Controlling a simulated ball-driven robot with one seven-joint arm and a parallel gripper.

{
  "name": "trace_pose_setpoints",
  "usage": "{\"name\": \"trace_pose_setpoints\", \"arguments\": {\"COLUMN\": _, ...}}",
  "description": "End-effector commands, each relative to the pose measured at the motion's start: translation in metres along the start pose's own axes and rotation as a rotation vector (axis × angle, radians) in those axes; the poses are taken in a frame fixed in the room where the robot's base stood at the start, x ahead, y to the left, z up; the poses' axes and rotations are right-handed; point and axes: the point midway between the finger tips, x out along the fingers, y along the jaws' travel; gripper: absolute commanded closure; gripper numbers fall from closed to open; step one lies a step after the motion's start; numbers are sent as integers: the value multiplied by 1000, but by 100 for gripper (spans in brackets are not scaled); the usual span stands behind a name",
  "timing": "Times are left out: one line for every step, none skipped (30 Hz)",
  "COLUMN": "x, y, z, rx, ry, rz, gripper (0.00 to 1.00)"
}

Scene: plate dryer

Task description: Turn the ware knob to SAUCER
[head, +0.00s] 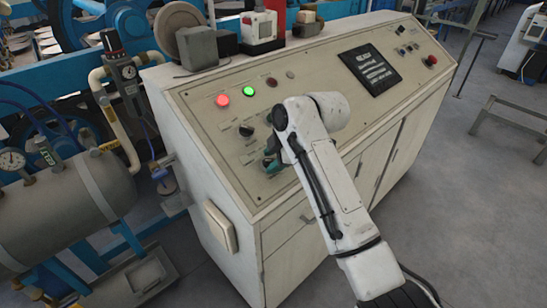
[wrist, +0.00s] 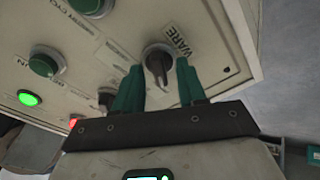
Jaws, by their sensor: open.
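The ware knob (wrist: 157,63) is a dark grey rotary knob on the beige panel (wrist: 125,25), beside the printed WARE label (wrist: 177,41) in the wrist view. Its grip bar runs roughly up and down in that picture. The position words around it are not readable, so I cannot tell its setting. My gripper (wrist: 160,66) is open, with one green finger on each side of the knob; I see no clear contact. In the head view my gripper (head: 272,163) is at the panel's lower left part, and my arm hides the knob.
Another dark knob (head: 246,130) sits nearby on the panel. A lit red lamp (head: 222,100) and a lit green lamp (head: 250,91) are above it. Green buttons (wrist: 45,62) show in the wrist view. A dark screen (head: 370,70) is further right; a tank (head: 70,215) stands left.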

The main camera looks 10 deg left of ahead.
Motion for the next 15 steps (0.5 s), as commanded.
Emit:
{"name": "trace_pose_setpoints", "arguments": {"x": 0, "y": 0, "z": 0, "rx": 0, "ry": 0, "rz": 0, "gripper": 60}}
{"name": "trace_pose_setpoints", "arguments": {"x": 0, "y": 0, "z": 0, "rx": 0, "ry": 0, "rz": 0, "gripper": 60}}
{"name": "trace_pose_setpoints", "arguments": {"x": 0, "y": 0, "z": 0, "rx": 0, "ry": 0, "rz": 0, "gripper": 62}}
{"name": "trace_pose_setpoints", "arguments": {"x": 0, "y": 0, "z": 0, "rx": 0, "ry": 0, "rz": 0, "gripper": 65}}
{"name": "trace_pose_setpoints", "arguments": {"x": 0, "y": 0, "z": 0, "rx": 0, "ry": 0, "rz": 0, "gripper": 68}}
{"name": "trace_pose_setpoints", "arguments": {"x": 0, "y": 0, "z": 0, "rx": 0, "ry": 0, "rz": 0, "gripper": 72}}
{"name": "trace_pose_setpoints", "arguments": {"x": 0, "y": 0, "z": 0, "rx": 0, "ry": 0, "rz": 0, "gripper": 75}}
{"name": "trace_pose_setpoints", "arguments": {"x": 0, "y": 0, "z": 0, "rx": 0, "ry": 0, "rz": 0, "gripper": 78}}
{"name": "trace_pose_setpoints", "arguments": {"x": 0, "y": 0, "z": 0, "rx": 1, "ry": 0, "rz": 0, "gripper": 82}}
{"name": "trace_pose_setpoints", "arguments": {"x": 0, "y": 0, "z": 0, "rx": 1, "ry": 0, "rz": 0, "gripper": 84}}
{"name": "trace_pose_setpoints", "arguments": {"x": 0, "y": 0, "z": 0, "rx": 1, "ry": 0, "rz": 0, "gripper": 87}}
{"name": "trace_pose_setpoints", "arguments": {"x": 0, "y": 0, "z": 0, "rx": 1, "ry": 0, "rz": 0, "gripper": 91}}
{"name": "trace_pose_setpoints", "arguments": {"x": 0, "y": 0, "z": 0, "rx": 1, "ry": 0, "rz": 0, "gripper": 94}}
{"name": "trace_pose_setpoints", "arguments": {"x": 0, "y": 0, "z": 0, "rx": 1, "ry": 0, "rz": -1, "gripper": 97}}
{"name": "trace_pose_setpoints", "arguments": {"x": 0, "y": 0, "z": 0, "rx": 1, "ry": 0, "rz": -1, "gripper": 100}}
